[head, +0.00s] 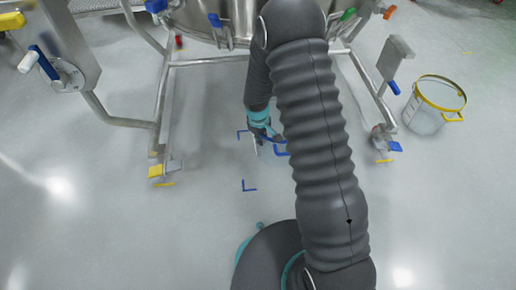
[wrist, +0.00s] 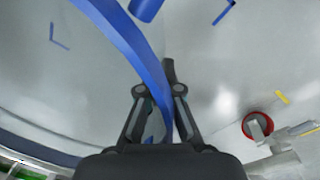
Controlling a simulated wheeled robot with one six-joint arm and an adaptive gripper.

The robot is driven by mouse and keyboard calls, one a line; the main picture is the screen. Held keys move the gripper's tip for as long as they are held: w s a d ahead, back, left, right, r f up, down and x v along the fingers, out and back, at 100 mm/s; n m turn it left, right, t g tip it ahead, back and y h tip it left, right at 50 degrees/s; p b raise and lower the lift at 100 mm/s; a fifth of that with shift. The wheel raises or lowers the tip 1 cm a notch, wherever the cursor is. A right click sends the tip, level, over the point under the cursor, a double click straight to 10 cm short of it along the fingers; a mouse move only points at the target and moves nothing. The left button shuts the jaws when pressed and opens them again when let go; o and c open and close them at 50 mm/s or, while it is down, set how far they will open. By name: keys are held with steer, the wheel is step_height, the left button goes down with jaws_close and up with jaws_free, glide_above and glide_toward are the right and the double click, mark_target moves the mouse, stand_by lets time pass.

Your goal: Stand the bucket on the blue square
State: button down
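The bucket is clear-walled with a blue rim; the rim (wrist: 125,35) sweeps across the wrist view and passes between the fingers of my gripper (wrist: 166,95). The fingers look closed on the rim. In the head view my gripper (head: 264,133) reaches down, and most of the bucket is hidden behind my arm. The blue square is drawn on the floor as corner marks; one corner (head: 247,186) shows in front of the bucket and others lie around my gripper. The bucket is over the square's area; I cannot tell whether its base touches the floor.
A steel vessel frame (head: 205,63) with legs and castors stands behind and on both sides. A yellow-rimmed bucket (head: 424,121) stands on the floor to the right. The floor in front and to the left is clear.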

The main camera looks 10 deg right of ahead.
steer(key=shift+s+a+f+b, duration=0.1)
steer(key=shift+a+f+b, duration=0.15)
steer(key=shift+f, duration=0.95)
steer(key=shift+a+f+b, duration=0.15)
steer(key=shift+a+f, duration=0.2)
steer(key=shift+f, duration=0.9)
steer(key=shift+f, duration=0.1)
steer(key=c, duration=1.3)
jaws_free()
